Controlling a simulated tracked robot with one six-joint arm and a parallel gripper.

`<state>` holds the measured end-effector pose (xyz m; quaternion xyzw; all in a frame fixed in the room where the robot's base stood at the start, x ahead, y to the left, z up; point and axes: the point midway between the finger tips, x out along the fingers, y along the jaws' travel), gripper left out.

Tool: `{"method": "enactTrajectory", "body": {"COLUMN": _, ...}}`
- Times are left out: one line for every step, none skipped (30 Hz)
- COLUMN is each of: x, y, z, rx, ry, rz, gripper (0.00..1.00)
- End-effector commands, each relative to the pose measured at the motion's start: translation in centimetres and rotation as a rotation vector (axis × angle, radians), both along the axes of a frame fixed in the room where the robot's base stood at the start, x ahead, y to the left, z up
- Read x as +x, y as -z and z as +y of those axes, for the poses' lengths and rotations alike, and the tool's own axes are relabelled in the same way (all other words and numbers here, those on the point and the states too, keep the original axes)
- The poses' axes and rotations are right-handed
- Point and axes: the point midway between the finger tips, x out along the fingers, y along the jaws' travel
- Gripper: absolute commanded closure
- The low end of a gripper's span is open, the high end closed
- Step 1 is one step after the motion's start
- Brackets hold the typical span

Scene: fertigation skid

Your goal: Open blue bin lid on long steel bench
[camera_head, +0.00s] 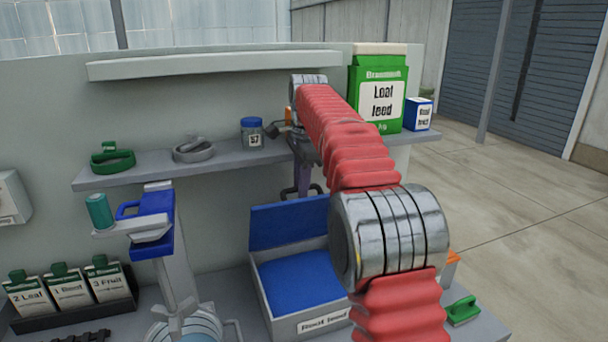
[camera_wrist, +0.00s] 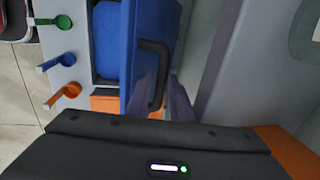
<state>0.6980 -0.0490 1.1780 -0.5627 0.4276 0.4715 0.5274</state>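The bin (camera_head: 262,290), labelled "Root feed", stands on the long steel bench (camera_head: 240,285). Its blue lid (camera_head: 275,226) is raised, standing upright along the bin's back edge, and a blue surface (camera_head: 300,280) shows inside. In the wrist view the lid (camera_wrist: 137,25) is seen near edge-on, with a black handle (camera_wrist: 165,60) on its outer face. My gripper (camera_wrist: 166,88) is beside the lid, its two fingers apart around the lower part of the handle. I cannot tell if they touch it. In the head view my gripper (camera_head: 303,190) is just above the lid, partly hidden by my arm.
Green (camera_wrist: 62,21), blue (camera_wrist: 68,59) and orange (camera_wrist: 70,90) scoops lie beside the bin. A shelf (camera_head: 220,160) behind carries a jar (camera_head: 252,135), a green feed bag (camera_head: 378,92) and clamps. A blue-and-grey device (camera_head: 150,225) stands left of the bin.

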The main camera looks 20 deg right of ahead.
Motion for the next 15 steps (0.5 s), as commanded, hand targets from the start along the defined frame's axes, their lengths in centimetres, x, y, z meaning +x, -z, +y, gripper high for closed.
{"method": "enactTrajectory", "body": {"x": 0.2, "y": -0.7, "z": 0.1, "rx": -0.001, "ry": -0.002, "rz": -0.015, "gripper": 0.69}}
{"method": "enactTrajectory", "body": {"x": 0.2, "y": -0.9, "z": 0.1, "rx": -0.001, "ry": -0.002, "rz": -0.016, "gripper": 0.69}}
{"method": "enactTrajectory", "body": {"x": 0.2, "y": -1.2, "z": 0.1, "rx": -0.001, "ry": -0.002, "rz": -0.016, "gripper": 0.69}}
{"method": "enactTrajectory", "body": {"x": 0.2, "y": -1.5, "z": 0.1, "rx": -0.001, "ry": -0.002, "rz": -0.016, "gripper": 0.69}}
{"method": "enactTrajectory", "body": {"x": 0.2, "y": -1.8, "z": 0.1, "rx": -0.001, "ry": -0.002, "rz": -0.016, "gripper": 0.69}}
{"method": "enactTrajectory", "body": {"x": 0.2, "y": -2.1, "z": 0.0, "rx": -0.001, "ry": -0.002, "rz": -0.017, "gripper": 0.69}}
{"method": "enactTrajectory", "body": {"x": 0.1, "y": -2.4, "z": 0.0, "rx": -0.001, "ry": -0.002, "rz": -0.016, "gripper": 0.69}}
{"method": "enactTrajectory", "body": {"x": 0.1, "y": -2.8, "z": 0.0, "rx": -0.001, "ry": -0.002, "rz": -0.016, "gripper": 0.69}}
{"method": "enactTrajectory", "body": {"x": 0.1, "y": -3.0, "z": 0.0, "rx": -0.001, "ry": -0.002, "rz": -0.016, "gripper": 0.69}}
{"method": "enactTrajectory", "body": {"x": 0.1, "y": -3.3, "z": 0.0, "rx": -0.001, "ry": -0.002, "rz": -0.016, "gripper": 0.69}}
{"method": "enactTrajectory", "body": {"x": 0.0, "y": -3.5, "z": 0.0, "rx": -0.001, "ry": -0.002, "rz": -0.014, "gripper": 0.69}}
{"method": "enactTrajectory", "body": {"x": 0.0, "y": -3.8, "z": 0.0, "rx": -0.001, "ry": -0.002, "rz": -0.014, "gripper": 0.69}}
{"method": "enactTrajectory", "body": {"x": 0.0, "y": -4.1, "z": 0.0, "rx": -0.001, "ry": -0.002, "rz": -0.015, "gripper": 0.69}}
{"method": "enactTrajectory", "body": {"x": 0.0, "y": -4.3, "z": 0.0, "rx": -0.001, "ry": -0.002, "rz": -0.013, "gripper": 0.69}}
{"method": "enactTrajectory", "body": {"x": -0.1, "y": -4.7, "z": 0.0, "rx": -0.001, "ry": -0.002, "rz": -0.014, "gripper": 0.69}}
